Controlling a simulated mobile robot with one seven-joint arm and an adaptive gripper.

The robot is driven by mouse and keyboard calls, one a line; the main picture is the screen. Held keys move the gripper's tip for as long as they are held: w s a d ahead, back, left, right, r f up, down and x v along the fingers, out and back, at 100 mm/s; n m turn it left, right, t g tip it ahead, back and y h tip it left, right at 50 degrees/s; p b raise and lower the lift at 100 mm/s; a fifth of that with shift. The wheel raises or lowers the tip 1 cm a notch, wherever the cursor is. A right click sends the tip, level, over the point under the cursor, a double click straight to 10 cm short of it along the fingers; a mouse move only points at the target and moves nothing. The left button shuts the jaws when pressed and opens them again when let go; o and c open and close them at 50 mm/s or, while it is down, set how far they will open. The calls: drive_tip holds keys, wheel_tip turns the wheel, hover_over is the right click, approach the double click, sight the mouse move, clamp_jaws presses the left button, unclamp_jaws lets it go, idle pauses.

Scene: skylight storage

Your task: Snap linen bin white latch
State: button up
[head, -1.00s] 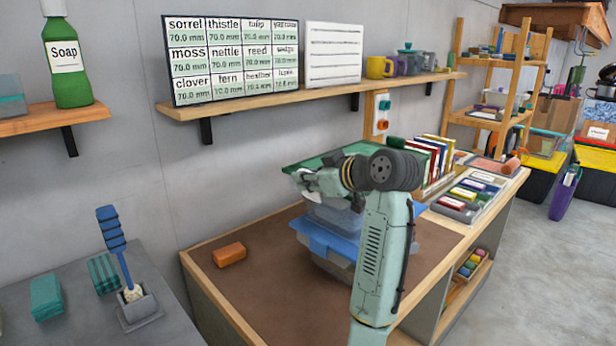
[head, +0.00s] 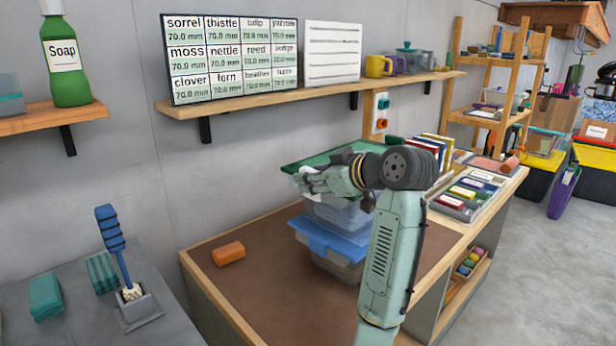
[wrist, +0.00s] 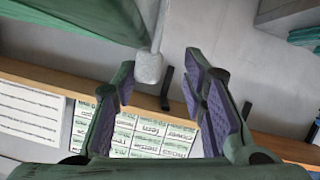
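Stacked storage bins stand on the bench. The upper bin (head: 338,212) has a green lid (head: 318,158); the lower bin (head: 335,262) has a blue lid (head: 325,238). No linen label is readable, so I cannot tell which is the linen bin. My gripper (head: 305,180) is at the left edge of the green lid, and my arm hides part of the stack. In the wrist view my gripper (wrist: 158,82) is open, its purple-padded fingers apart. A whitish rounded piece, perhaps the white latch (wrist: 148,68), hangs by the green lid's edge, close to the left fingertip. No grip on it shows.
Above, a wall shelf (head: 300,92) holds a label board (head: 230,57). Books (head: 438,150) and a tray of coloured boxes (head: 465,195) stand right of the arm. The bench's left part is mostly clear.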

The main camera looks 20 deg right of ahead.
drive_tip(key=v, duration=0.9)
drive_tip(key=shift+s, duration=0.15)
idle(0.4)
